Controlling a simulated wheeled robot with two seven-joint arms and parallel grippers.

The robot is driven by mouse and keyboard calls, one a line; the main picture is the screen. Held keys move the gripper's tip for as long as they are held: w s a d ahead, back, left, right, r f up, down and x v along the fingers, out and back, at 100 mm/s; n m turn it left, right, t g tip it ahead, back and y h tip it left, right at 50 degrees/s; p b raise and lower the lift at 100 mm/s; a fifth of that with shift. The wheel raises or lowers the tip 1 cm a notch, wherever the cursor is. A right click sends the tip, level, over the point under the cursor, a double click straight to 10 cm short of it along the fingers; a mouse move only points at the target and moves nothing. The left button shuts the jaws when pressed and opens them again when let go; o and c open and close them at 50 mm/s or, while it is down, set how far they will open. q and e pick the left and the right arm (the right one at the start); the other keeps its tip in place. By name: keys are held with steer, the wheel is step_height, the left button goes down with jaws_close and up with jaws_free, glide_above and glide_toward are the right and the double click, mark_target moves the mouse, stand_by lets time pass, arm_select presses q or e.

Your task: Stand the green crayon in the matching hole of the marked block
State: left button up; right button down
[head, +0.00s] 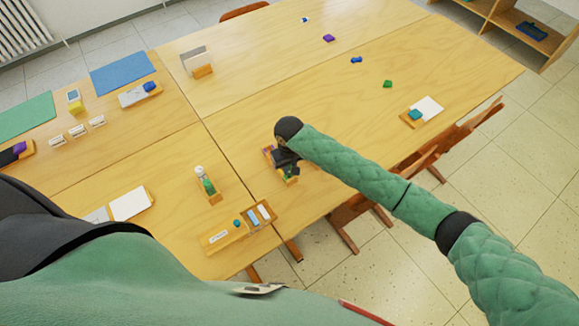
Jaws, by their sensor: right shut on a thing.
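My right gripper (287,166) reaches down over the table from the right. It is shut on a small dark green piece (290,174), which looks like the green crayon and is mostly hidden by the fingers. Just below and around it is a small wooden block (291,181) with purple at its far left side; the gripper covers most of it. I cannot tell whether the crayon is in a hole or above it, nor see any mark. My left gripper is out of view.
A wooden tray (216,242) with blue and white pieces lies near the front edge. A wooden stand (215,198) with a green and white item is left of my gripper. Chairs (352,212) stand along the right edge. The table's middle is mostly clear.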

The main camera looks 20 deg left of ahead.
steer(key=shift+f+p, duration=0.4)
steer(key=shift+f, duration=0.25)
stand_by(0.8)
steer(key=c, duration=1.3)
jaws_free()
steer(key=shift+o, duration=1.1)
steer(key=shift+r, duration=0.1)
steer(key=shift+r+p, duration=1.95)
steer(key=shift+p, duration=0.15)
steer(key=shift+r, duration=0.95)
